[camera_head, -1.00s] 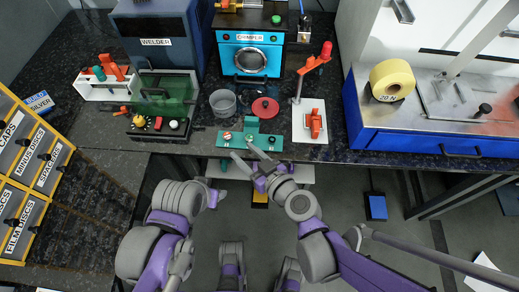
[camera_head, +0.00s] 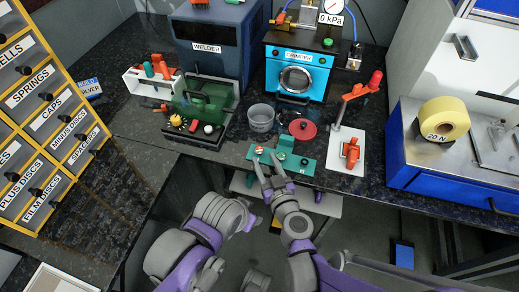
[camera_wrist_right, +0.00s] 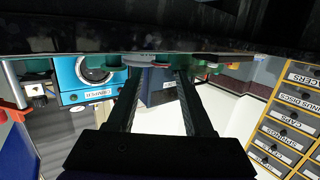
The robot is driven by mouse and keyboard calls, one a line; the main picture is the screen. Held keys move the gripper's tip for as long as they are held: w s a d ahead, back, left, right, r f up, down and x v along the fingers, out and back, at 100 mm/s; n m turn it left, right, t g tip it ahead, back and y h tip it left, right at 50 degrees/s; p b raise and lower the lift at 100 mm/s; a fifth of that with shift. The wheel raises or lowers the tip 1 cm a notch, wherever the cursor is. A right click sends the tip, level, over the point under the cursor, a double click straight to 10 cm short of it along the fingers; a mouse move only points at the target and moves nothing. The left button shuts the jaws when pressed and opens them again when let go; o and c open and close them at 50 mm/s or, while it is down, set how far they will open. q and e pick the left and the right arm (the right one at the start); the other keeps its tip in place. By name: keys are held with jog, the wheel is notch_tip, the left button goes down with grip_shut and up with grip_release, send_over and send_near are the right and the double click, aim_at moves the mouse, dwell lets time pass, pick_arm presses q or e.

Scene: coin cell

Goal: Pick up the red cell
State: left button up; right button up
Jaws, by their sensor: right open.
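A small red-and-white round piece (camera_head: 259,150) sits at the left end of a green fixture board (camera_head: 308,162) near the bench's front edge; it may be the red cell, but it is too small to be sure. My right gripper (camera_head: 267,167) is open, its fingertips close to the board's front left edge, with nothing seen between them. In the right wrist view its two fingers (camera_wrist_right: 158,85) stand apart, below the bench edge in the picture. My left gripper (camera_head: 246,222) is lower left of the right one; its jaws are not clear.
A red round lid (camera_head: 302,129) and a grey cup (camera_head: 261,118) stand behind the board. A white stand with a red lever (camera_head: 346,152) is right of it; the welder's green guarded unit (camera_head: 205,105) is left. The crimper (camera_head: 297,72) is behind. Yellow drawers (camera_head: 40,120) are far left.

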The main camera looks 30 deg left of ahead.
aim_at(259, 150)
jog(key=x, duration=0.3)
jog(key=shift+w+a, duration=0.15)
jog(key=shift+a, duration=0.1)
jog(key=c, duration=0.6)
jog(key=shift+o, duration=0.2)
notch_tip(259, 150, up, 10)
jog(key=p, duration=0.2)
jog(key=shift+p, duration=0.4)
